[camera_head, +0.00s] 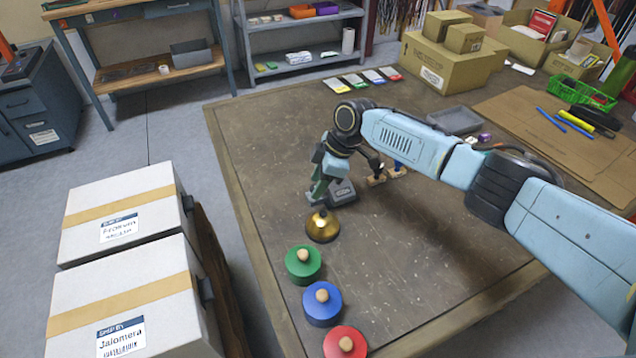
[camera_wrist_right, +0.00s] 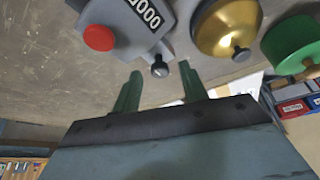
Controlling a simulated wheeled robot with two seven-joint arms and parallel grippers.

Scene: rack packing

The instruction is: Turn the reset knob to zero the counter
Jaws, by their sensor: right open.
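The counter (camera_head: 342,192) is a grey box on the workbench, partly hidden behind my right gripper. In the right wrist view the counter (camera_wrist_right: 150,30) shows a red button (camera_wrist_right: 98,38) and a display cut off by the top edge; its visible digits look like 000. The small dark reset knob (camera_wrist_right: 160,68) sticks out of its side. My right gripper (camera_head: 320,186) is beside the counter. In the wrist view its open fingertips (camera_wrist_right: 158,84) are on either side of the knob in the picture; I cannot tell whether they reach around it. My left gripper is out of view.
A brass bell (camera_head: 322,227) stands close to the counter. Green (camera_head: 303,265), blue (camera_head: 321,307) and red (camera_head: 345,345) discs with wooden knobs line the bench's left edge. Small wooden-handled items (camera_head: 385,176) lie behind my arm. The bench middle is bare.

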